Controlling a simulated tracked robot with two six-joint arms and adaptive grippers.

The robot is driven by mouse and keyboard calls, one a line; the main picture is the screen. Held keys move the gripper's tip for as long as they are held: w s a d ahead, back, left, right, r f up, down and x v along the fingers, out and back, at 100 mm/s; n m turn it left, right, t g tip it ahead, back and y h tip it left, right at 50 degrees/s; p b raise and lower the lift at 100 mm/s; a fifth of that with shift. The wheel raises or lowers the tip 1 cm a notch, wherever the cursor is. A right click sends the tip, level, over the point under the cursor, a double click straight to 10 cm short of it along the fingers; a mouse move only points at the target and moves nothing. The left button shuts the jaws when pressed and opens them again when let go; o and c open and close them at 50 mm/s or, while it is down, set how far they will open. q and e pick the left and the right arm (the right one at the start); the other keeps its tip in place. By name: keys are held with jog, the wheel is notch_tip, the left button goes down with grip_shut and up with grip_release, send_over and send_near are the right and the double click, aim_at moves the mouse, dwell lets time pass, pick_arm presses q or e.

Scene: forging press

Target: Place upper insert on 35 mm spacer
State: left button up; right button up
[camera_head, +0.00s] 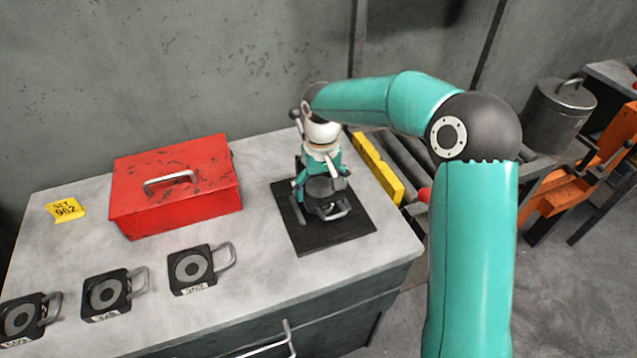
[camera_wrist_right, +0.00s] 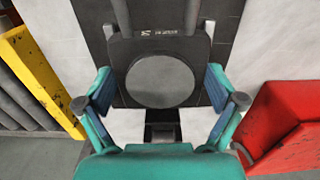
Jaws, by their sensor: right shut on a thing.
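My right gripper (camera_head: 322,180) points down over the black mat (camera_head: 350,238) on the bench. In the right wrist view its fingers (camera_wrist_right: 165,110) are shut on the sides of a dark square block with a round grey face, which I take for the upper insert (camera_wrist_right: 160,80). Its small label is too blurred to read. In the head view a metal loop handle (camera_head: 338,212) shows low at the near side of the held block. The gripper and block hide most of what is beneath, so I cannot tell whether the block touches a spacer. My left gripper is not in view.
Several plates with rings and loop handles, such as the right one (camera_head: 192,268), lie at the bench's front left. A red toolbox (camera_head: 175,190) stands behind them, beside a yellow card (camera_head: 66,209). A yellow rail (camera_head: 378,168) and rollers lie right of the bench.

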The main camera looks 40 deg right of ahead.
aim_at(321, 189)
jog(key=shift+r, duration=0.1)
jog(key=o, duration=1.5)
jog(key=shift+c, duration=0.2)
notch_tip(321, 189, up, 12)
jog(key=shift+s, duration=0.1)
